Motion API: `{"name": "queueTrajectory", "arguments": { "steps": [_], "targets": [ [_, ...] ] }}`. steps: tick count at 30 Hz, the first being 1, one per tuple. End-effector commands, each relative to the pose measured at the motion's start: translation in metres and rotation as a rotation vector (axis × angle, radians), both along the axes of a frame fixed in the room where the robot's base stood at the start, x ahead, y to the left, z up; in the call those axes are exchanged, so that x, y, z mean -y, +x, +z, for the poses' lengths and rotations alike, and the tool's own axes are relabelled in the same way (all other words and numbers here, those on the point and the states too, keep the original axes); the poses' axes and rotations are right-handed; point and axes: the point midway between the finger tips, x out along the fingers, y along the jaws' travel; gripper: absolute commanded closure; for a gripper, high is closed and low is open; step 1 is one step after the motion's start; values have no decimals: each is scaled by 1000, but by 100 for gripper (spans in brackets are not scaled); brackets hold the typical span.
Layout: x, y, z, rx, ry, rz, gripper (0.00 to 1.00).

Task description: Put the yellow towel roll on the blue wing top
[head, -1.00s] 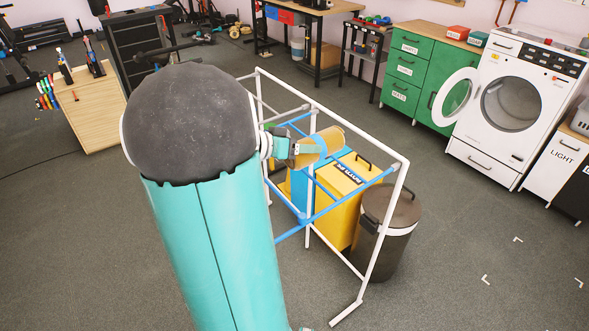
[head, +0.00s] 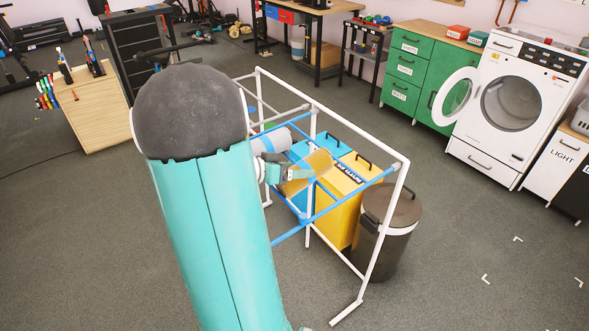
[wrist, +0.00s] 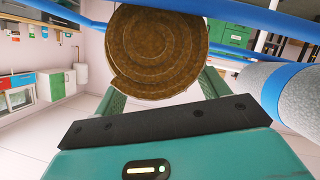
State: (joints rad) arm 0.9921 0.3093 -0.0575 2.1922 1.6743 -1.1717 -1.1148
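The yellow towel roll (head: 318,162) is between the fingers of my gripper (head: 287,174) in the head view. Its brown spiral end fills the top middle of the wrist view (wrist: 156,50), with my green fingers (wrist: 160,92) on either side of it. The blue wing bars (head: 352,192) belong to a white-framed rack; the roll is among them near the rack's left part. A blue bar also runs across the top of the wrist view (wrist: 265,16), close to the roll. I cannot tell whether roll and bar touch.
A grey-white roll with a blue band (wrist: 295,92) hangs close on the right in the wrist view; it also shows behind my gripper (head: 268,141). White rack posts (head: 385,235) surround the area. Blue and yellow bins (head: 350,205) and a dark bin (head: 390,215) stand below.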

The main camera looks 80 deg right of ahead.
Motion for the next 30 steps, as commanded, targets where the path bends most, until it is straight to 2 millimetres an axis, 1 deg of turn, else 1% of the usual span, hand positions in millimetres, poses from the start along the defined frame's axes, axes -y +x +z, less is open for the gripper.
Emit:
{"name": "queueTrajectory", "arguments": {
  "steps": [8,11,14,17,24,27,30],
  "targets": [
    [0,0,0,1,-1,0,20],
    [0,0,3,2,-2,-1,20],
    [-6,8,7,2,-2,2,20],
    [-16,20,12,1,-2,4,20],
    [-47,59,31,2,-2,5,20],
    [-58,72,37,1,-1,4,20],
    [-66,80,42,1,-1,2,20]
  ]
}}
